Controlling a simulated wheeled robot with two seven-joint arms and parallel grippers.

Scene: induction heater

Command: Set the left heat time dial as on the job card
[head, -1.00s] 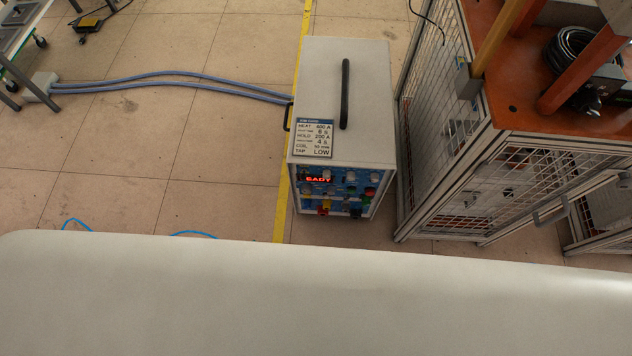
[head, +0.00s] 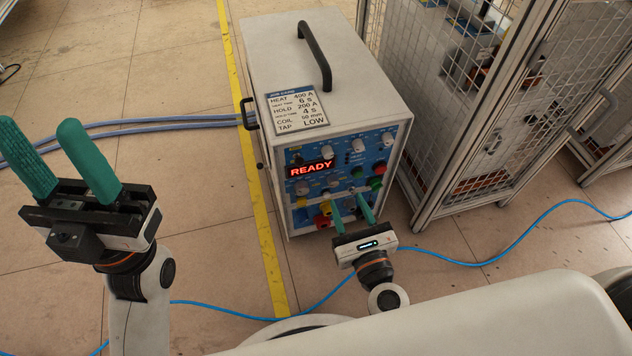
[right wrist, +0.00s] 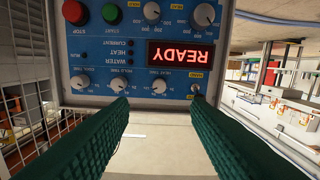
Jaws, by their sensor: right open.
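The induction heater (head: 265,60) is a grey box with a blue front panel and a lit READY display (head: 311,169). The job card (head: 297,108) on its top reads heat 400 A, heat time 6 s, hold 200 A, hold time 4 s, coil 50 mm, tap LOW. The left heat time dial (head: 329,153) is a grey knob by the display; the right wrist view shows it upside down (right wrist: 158,87). Its exact setting is too small to tell. My right gripper (head: 349,204) is open and empty before the panel, apart from the dial. My left gripper (head: 42,124) is open and empty, left of the heater.
The hold time dial (right wrist: 118,83) sits beside the heat time dial. Red (head: 374,183) and green (head: 379,168) buttons are at the panel's right. A mesh cage (head: 440,120) stands close right of the heater. A blue cable (head: 500,258) crosses the floor; floor left of the heater is mostly clear.

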